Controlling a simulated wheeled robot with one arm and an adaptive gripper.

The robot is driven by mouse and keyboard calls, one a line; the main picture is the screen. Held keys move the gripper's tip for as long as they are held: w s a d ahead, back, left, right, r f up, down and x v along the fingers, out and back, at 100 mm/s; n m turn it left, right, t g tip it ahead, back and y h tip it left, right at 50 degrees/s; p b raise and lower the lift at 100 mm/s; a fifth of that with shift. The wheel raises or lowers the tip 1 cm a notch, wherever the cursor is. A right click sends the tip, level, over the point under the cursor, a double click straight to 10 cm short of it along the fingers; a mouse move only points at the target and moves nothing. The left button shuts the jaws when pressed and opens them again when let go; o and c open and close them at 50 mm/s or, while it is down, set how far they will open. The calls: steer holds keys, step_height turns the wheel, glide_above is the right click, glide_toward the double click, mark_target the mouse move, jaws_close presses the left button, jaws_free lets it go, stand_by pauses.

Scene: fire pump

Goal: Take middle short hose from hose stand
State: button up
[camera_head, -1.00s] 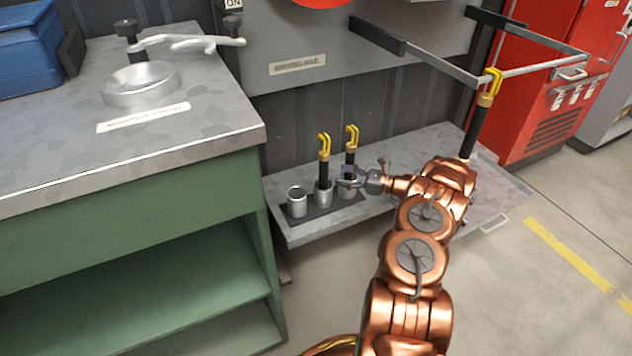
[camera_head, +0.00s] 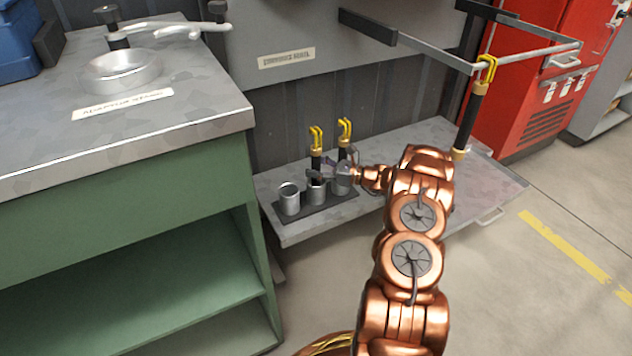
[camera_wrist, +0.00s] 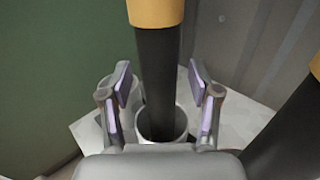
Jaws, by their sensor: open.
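The hose stand (camera_head: 328,203) is a dark base with a row of three metal cups on a low grey shelf. The left cup (camera_head: 289,199) is empty. The middle short hose (camera_head: 316,160), black with a brass collar and yellow hooks, stands upright in the middle cup; it also shows in the wrist view (camera_wrist: 157,70). Another short hose (camera_head: 344,140) stands in the right cup and shows at the right of the wrist view (camera_wrist: 290,130). My gripper (camera_wrist: 162,92) is open, with its pads on either side of the middle hose and visible gaps. In the head view it partly hides the cups.
A green workbench (camera_head: 130,220) with a metal top stands at left. A red cabinet (camera_head: 530,90) is behind. The shelf's right part is clear.

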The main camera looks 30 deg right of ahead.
jaws_close()
stand_by(0.5)
stand_by(0.3)
